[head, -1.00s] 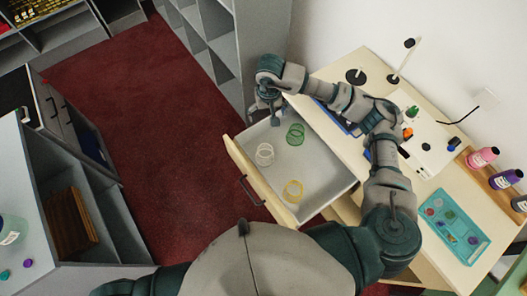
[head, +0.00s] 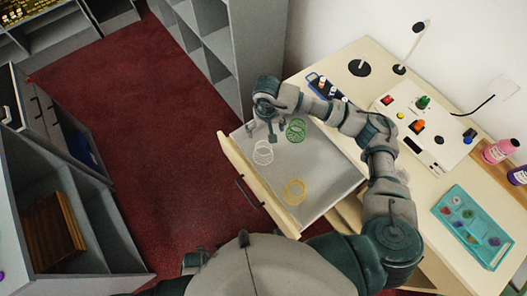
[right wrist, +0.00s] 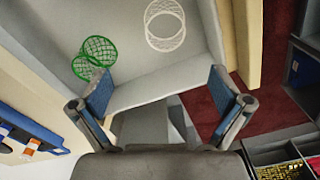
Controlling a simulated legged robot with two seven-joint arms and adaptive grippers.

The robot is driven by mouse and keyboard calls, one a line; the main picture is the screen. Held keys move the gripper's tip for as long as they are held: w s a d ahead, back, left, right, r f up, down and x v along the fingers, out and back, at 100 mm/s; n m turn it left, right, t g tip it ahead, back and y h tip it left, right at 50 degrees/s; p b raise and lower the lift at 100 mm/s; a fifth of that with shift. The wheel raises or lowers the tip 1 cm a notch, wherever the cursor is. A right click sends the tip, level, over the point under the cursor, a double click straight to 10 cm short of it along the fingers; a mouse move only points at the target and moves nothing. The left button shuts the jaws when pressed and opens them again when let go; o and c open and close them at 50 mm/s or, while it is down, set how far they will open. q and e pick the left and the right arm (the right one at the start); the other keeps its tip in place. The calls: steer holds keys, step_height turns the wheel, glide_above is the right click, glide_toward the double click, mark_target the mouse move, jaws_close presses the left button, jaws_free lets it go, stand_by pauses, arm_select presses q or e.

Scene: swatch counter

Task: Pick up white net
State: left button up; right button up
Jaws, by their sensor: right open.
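The white net (head: 263,152) is a small wire-like basket in the open drawer, near the drawer's front left. It also shows in the right wrist view (right wrist: 165,25), at the top middle. A green net (head: 295,130) and a yellow net (head: 294,192) lie in the same drawer; the green one (right wrist: 95,56) shows in the right wrist view beside one finger. My right gripper (head: 266,130) is open and empty above the drawer's far end, apart from the white net and just beyond it. In the right wrist view its fingers (right wrist: 160,97) are spread wide.
The open drawer (head: 325,190) has a wooden front on its left side. The desk to the right holds a white control box (head: 440,125), a teal tray (head: 474,222) and bottles (head: 500,151). Grey shelving (head: 225,45) stands just beyond the drawer. Red floor lies left.

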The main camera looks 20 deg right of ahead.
steer(key=f, duration=1.3)
steer(key=shift+w+a+f, duration=0.1)
steer(key=shift+a+f, duration=0.3)
steer(key=shift+a, duration=0.1)
steer(key=c, duration=0.8)
